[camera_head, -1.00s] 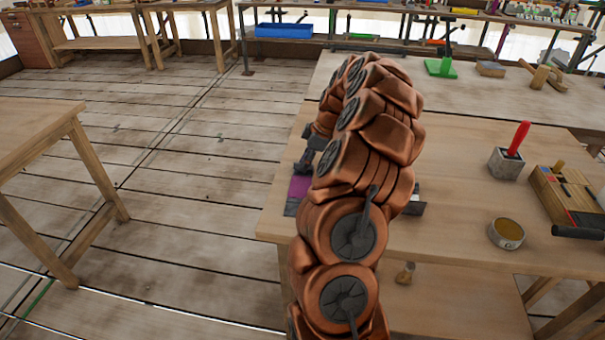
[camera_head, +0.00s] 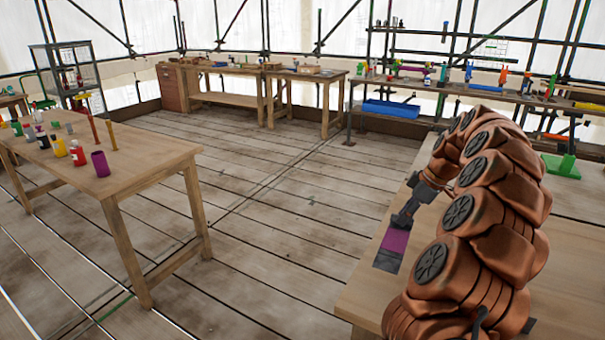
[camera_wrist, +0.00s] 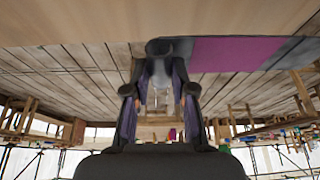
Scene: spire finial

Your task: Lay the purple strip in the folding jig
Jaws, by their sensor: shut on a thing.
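The purple strip (camera_head: 395,241) has a purple middle and a dark grey far end, and shows at the left edge of the wooden worktable. My gripper (camera_head: 403,217) is at the strip's upper end in the head view. In the wrist view the strip (camera_wrist: 235,53) extends right from my fingertips (camera_wrist: 160,88), with its dark near end at them. My gripper is shut on this end. I cannot tell whether the strip touches the tabletop. I cannot make out the folding jig in the current views.
The worktable (camera_head: 365,300) is partly hidden by my arm. A green stand (camera_head: 562,165) is at its back right. Another table (camera_head: 150,158) at left holds bottles and a purple cup (camera_head: 100,163). Open plank floor (camera_head: 270,220) lies between them. Benches line the back.

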